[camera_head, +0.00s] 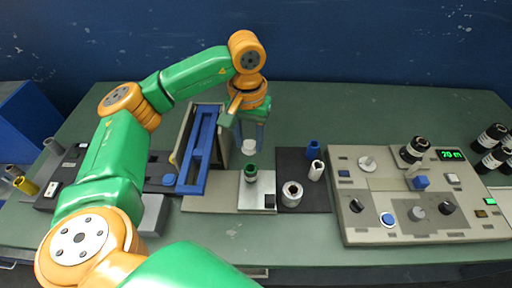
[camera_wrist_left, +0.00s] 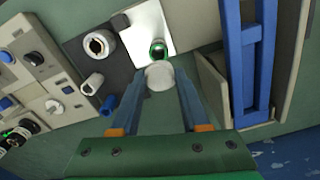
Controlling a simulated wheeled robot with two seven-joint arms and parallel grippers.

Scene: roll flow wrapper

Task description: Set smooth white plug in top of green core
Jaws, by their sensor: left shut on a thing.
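My left gripper (camera_head: 250,141) points down over the middle of the bench and is shut on the smooth white plug (camera_head: 249,149). In the left wrist view the white plug (camera_wrist_left: 159,76) sits between the tips of the two blue fingers. The green core (camera_head: 251,169) stands upright on a pale metal plate (camera_head: 257,190), with a dark opening at its top. The plug is above the core and apart from it in the head view. In the left wrist view the plug hides part of the green core (camera_wrist_left: 158,47). My right gripper is not in view.
A blue frame (camera_head: 197,150) with upright panels stands close left of the gripper. A dark mat right of the plate holds a metal ring (camera_head: 291,193), a white tube (camera_head: 317,170) and a blue piece (camera_head: 313,149). A control panel (camera_head: 370,210) lies farther right.

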